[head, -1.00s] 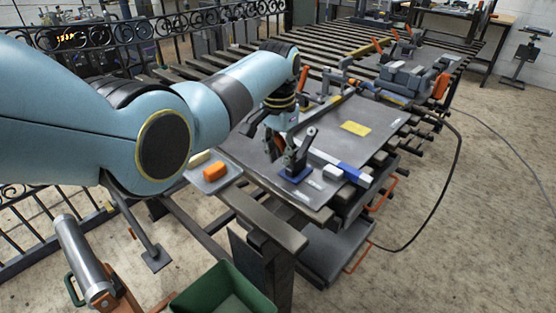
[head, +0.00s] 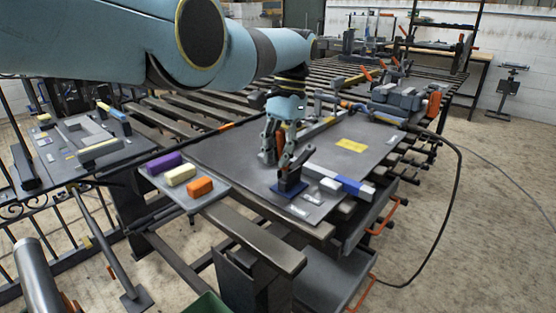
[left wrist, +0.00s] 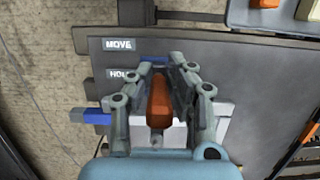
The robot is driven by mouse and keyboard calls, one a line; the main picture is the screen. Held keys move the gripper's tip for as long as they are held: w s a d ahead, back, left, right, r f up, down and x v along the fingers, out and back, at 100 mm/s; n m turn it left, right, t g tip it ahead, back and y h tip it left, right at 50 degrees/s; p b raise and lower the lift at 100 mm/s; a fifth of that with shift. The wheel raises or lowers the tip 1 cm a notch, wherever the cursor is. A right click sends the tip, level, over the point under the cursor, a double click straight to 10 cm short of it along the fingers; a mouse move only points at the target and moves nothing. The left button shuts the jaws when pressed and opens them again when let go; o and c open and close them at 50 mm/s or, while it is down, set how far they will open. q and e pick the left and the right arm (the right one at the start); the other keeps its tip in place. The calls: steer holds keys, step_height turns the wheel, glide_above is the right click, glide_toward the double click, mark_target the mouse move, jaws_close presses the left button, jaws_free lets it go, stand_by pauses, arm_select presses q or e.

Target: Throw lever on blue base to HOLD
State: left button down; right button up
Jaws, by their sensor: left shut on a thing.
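The blue base (head: 290,188) sits on the near part of the grey plate (head: 225,152), with a dark upright bracket on it. My left gripper (head: 279,150) points down just behind it and is shut on the orange lever handle (left wrist: 160,98). In the left wrist view the handle lies between both fingers, and a strip of the blue base (left wrist: 153,59) shows beyond it. A MOVE label (left wrist: 118,44) and a partly covered HOLD label (left wrist: 119,75) lie left of the gripper there. I cannot tell which label the lever points to. My right gripper is out of view.
A blue and white bar (head: 341,182) lies right of the base. A tray (head: 212,202) with purple, cream and orange blocks stands to the left. A yellow label (head: 352,145) and orange-handled clamps (head: 367,74) are farther back. A black cable loops at the right.

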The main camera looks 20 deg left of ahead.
mark_target(283, 131)
arm_select(q)
steer(key=shift+d, duration=0.1)
steer(key=c, duration=1.2)
jaws_free()
steer(key=shift+c, duration=0.2)
steer(key=shift+v, duration=3.7)
